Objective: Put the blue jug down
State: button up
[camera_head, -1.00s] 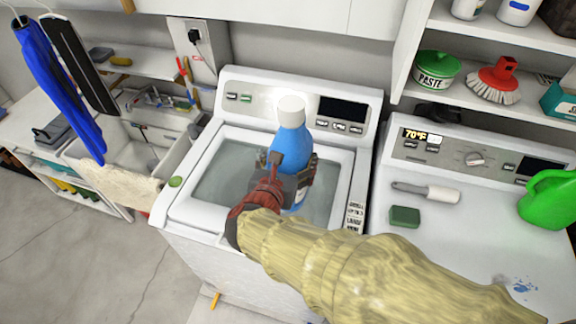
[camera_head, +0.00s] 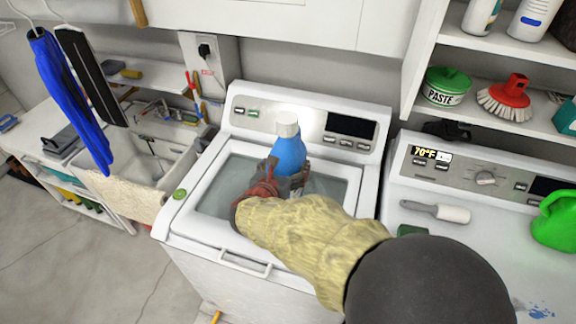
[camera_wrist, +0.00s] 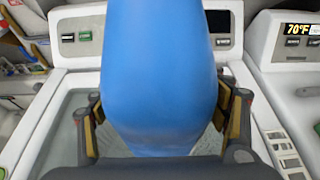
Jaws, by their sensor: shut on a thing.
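The blue jug (camera_head: 289,152) with a white cap stands upright in my gripper (camera_head: 283,182), over the lid of the left washing machine (camera_head: 228,190). In the wrist view the blue jug (camera_wrist: 160,75) fills the middle, and my gripper (camera_wrist: 162,118) has a finger on each side of it. My gripper is shut on the jug. The jug's lower part is hidden by my gripper and arm in the head view, so I cannot tell whether its base touches the lid.
A second machine (camera_head: 480,215) at the right bears a white-handled brush (camera_head: 436,211), a green block (camera_head: 412,230) and a green watering can (camera_head: 556,220). Shelves hang at the upper right; a sink stands left.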

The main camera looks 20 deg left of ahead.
jog(key=shift+w+a+f+b, duration=0.15)
jog(key=shift+f+b, duration=0.1)
jog(key=shift+f, duration=0.5)
jog(key=shift+w+a+f+b, duration=0.15)
jog(key=shift+f+b, duration=0.05)
jog(key=shift+f, duration=0.55)
jog(key=shift+f, duration=0.2)
jog(key=o, duration=2.1)
jog(key=shift+s+d+f, duration=0.1)
jog(key=shift+d+f, duration=0.05)
jog(key=shift+f, duration=0.1)
jog(key=p+v, duration=0.1)
jog(key=v, duration=1.1)
jog(key=shift+r+p, duration=0.15)
jog(key=shift+p, duration=0.25)
